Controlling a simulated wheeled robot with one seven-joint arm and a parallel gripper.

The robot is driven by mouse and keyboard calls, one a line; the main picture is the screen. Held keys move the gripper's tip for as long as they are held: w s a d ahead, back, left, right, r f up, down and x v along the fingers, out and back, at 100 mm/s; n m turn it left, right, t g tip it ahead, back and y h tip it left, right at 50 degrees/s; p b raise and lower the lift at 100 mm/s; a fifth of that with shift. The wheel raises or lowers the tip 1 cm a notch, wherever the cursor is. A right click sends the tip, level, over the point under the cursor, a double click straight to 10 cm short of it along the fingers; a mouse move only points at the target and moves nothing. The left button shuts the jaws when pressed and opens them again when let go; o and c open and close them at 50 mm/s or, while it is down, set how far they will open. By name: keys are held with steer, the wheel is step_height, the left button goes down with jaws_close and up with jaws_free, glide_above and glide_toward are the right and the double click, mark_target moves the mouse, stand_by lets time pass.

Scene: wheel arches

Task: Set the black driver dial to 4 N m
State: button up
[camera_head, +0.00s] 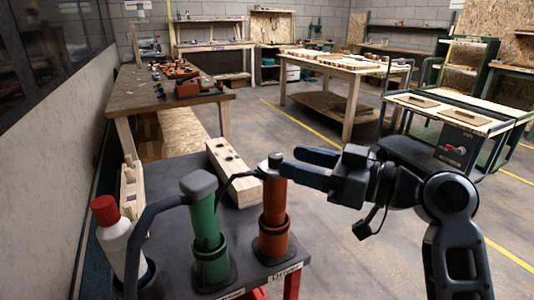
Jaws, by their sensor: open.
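I cannot make out a black driver, and no dial scale or number is readable. My gripper (288,160) reaches in from the right with its fingers apart, close beside the orange tool's top. I cannot tell whether they touch it. A label that seems to read "Driver" (286,274) is on the bench's front edge.
A white bottle with a red cap (113,235) stands at the left. A wooden block with dark holes (233,172) lies behind the tools. A dark curved tube (150,215) runs from the green tool's cap. Open floor (330,235) lies to the right; workbenches stand behind.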

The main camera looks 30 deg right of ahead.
mark_target(267, 164)
steer(key=x, duration=0.7)
steer(key=shift+p, duration=0.35)
steer(key=c, duration=1)
